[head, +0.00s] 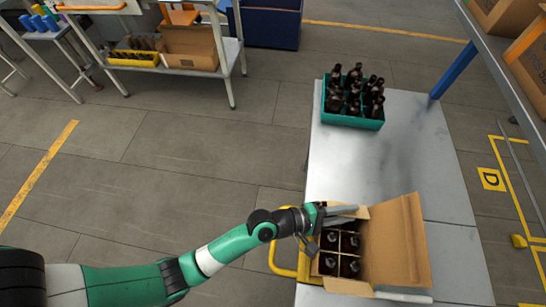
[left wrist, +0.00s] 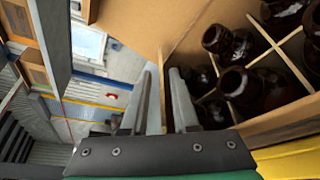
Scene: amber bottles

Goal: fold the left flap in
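The open cardboard box (head: 372,277) stands on the metal table in the head view. Dark amber bottles (head: 349,242) sit in its divided compartments; bottles (left wrist: 265,88) also show large in the left wrist view. The box's wide right flap (head: 405,240) stands up and open. My left gripper (head: 352,213) is over the box's far left corner. Its two grey fingers (left wrist: 165,75) are apart, with a thin strip of cardboard between them in the wrist view. The left flap is mostly hidden by my gripper. My right gripper is not in view.
A teal crate (head: 350,122) of bottles stands farther back on the metal table (head: 425,150). A yellow frame (head: 284,262) is at the table's left edge, by the box. A pale bar (head: 402,297) lies in front of the box. The table between crate and box is clear.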

